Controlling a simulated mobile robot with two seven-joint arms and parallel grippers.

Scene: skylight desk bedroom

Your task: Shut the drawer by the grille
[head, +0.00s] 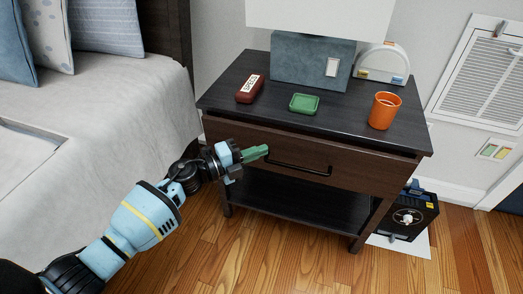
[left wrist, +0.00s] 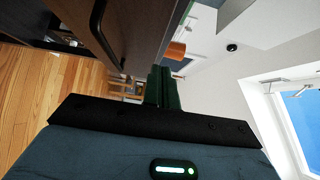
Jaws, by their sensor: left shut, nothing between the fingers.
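The dark wood nightstand has one drawer (head: 300,153) with a black bar handle (head: 300,168). Its front looks close to the frame, perhaps slightly proud; the exact gap is hard to tell. The white wall grille (head: 485,80) is right of the nightstand. My left gripper (head: 257,153) is shut and empty, its green fingers in front of the drawer face near the handle's left end. Contact is unclear. In the left wrist view, the shut fingers (left wrist: 163,88) lie beside the drawer front (left wrist: 150,35), with the handle (left wrist: 98,30) left of them. My right gripper is out of view.
On top are a dark red box (head: 250,88), a green dish (head: 304,103), an orange cup (head: 384,110), a blue-grey lamp base (head: 312,65) and a white arched device (head: 382,62). The bed (head: 90,110) is left. A black device (head: 408,216) stands on the floor at right.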

